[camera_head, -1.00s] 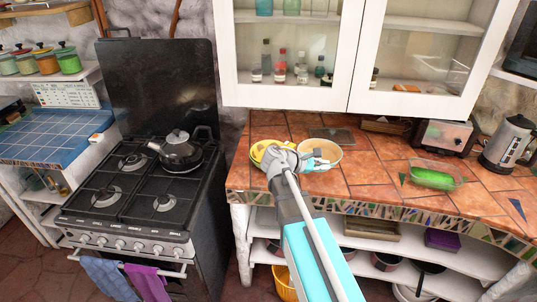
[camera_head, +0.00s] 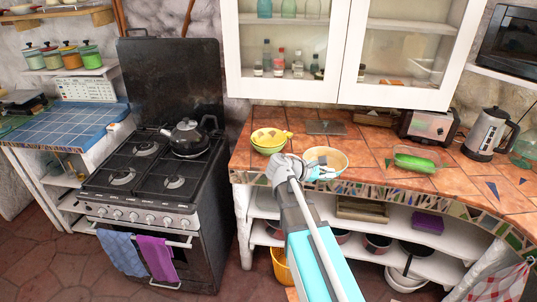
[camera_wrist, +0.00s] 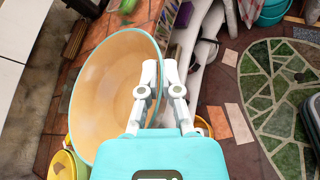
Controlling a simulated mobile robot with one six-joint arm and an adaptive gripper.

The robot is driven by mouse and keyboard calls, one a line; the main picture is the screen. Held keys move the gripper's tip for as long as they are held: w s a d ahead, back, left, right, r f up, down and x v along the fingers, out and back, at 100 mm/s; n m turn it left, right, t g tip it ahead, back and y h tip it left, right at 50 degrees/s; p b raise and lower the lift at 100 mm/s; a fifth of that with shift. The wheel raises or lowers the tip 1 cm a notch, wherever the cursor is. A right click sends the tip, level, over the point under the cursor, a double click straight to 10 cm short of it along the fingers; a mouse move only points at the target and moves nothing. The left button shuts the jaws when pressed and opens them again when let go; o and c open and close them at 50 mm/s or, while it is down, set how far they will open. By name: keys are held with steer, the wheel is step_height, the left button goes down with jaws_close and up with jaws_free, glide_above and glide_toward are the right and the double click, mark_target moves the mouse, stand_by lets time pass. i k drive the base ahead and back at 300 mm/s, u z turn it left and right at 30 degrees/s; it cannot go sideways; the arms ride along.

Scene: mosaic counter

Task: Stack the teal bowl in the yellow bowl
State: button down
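The teal bowl (camera_head: 337,155), teal outside and cream-orange inside, is near the counter's front edge in the head view. It fills the left middle of the wrist view (camera_wrist: 105,85), its inside facing the camera. My gripper (camera_head: 318,172) is at its near rim. In the wrist view my gripper (camera_wrist: 160,68) has one finger inside and one outside the bowl wall, closed on the rim. The yellow bowl (camera_head: 268,146) stands on the counter, left of and behind the teal bowl. Its edge shows at the lower left of the wrist view (camera_wrist: 62,165).
A clear dish with a green item (camera_head: 416,161) lies to the right on the tiled counter (camera_head: 375,175). A toaster (camera_head: 428,125) and a metal kettle (camera_head: 486,133) stand behind it. A flat grey-green board (camera_head: 326,128) lies behind the bowls.

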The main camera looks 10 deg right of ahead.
mark_target(269, 142)
steer(key=z, duration=0.05)
steer(key=k, duration=0.4)
steer(key=z, duration=1.25)
steer(key=i, duration=1.65)
